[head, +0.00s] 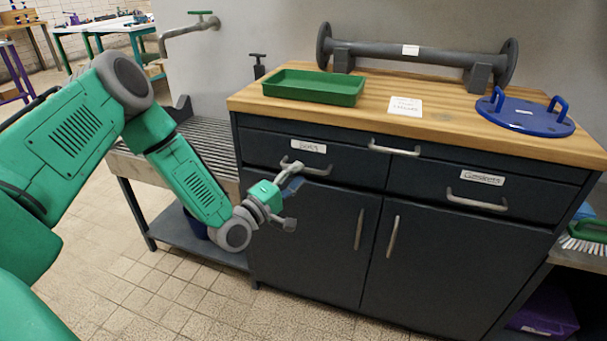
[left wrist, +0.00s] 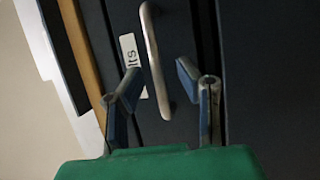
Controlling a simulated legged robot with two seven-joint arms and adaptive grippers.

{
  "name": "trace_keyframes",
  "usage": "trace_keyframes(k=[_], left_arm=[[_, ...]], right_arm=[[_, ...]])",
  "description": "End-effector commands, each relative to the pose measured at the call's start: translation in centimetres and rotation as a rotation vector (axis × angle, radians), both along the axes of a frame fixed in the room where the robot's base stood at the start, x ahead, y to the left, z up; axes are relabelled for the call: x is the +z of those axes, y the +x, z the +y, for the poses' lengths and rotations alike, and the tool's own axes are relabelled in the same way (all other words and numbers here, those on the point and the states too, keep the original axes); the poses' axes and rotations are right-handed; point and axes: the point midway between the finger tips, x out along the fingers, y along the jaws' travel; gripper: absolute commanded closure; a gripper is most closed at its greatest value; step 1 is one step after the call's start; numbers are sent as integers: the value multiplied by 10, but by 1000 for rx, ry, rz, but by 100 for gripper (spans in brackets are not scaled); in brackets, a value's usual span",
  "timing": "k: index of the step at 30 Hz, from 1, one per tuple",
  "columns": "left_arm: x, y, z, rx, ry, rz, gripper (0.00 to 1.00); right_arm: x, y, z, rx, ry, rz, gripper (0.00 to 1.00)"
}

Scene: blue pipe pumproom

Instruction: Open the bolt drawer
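The bolt drawer (head: 262,150) is the upper left drawer of a dark cabinet, and its front looks flush. It has a white label (head: 308,145) and a grey bar handle (head: 318,171). My left gripper (head: 292,182) is at the left part of this handle and hides some of it. In the left wrist view, the fingers of my left gripper (left wrist: 156,84) are spread, with the handle (left wrist: 153,50) running between them. No finger is seen closed on it; contact cannot be told. The label (left wrist: 129,51) shows beside the handle. My right gripper is out of view.
The wooden top (head: 440,122) carries a green tray (head: 315,87), a grey flanged pipe (head: 410,52) and a blue disc (head: 525,117) with handles. A second drawer (head: 480,190) is at right, with cupboard doors (head: 315,240) below. A slatted bench (head: 205,145) stands left.

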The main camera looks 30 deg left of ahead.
Motion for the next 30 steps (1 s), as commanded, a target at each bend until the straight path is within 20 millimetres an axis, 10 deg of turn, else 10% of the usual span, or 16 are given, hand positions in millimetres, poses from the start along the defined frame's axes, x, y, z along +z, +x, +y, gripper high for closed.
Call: trace_keyframes(k=[16, 19, 30], left_arm=[[5, 23, -4, 0, 0, 0, 69], [4, 23, -4, 0, 0, 0, 100], [2, 22, -4, 1, 2, 5, 100]], right_arm=[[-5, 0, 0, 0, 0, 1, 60], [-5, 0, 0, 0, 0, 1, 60], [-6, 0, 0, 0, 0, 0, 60]])
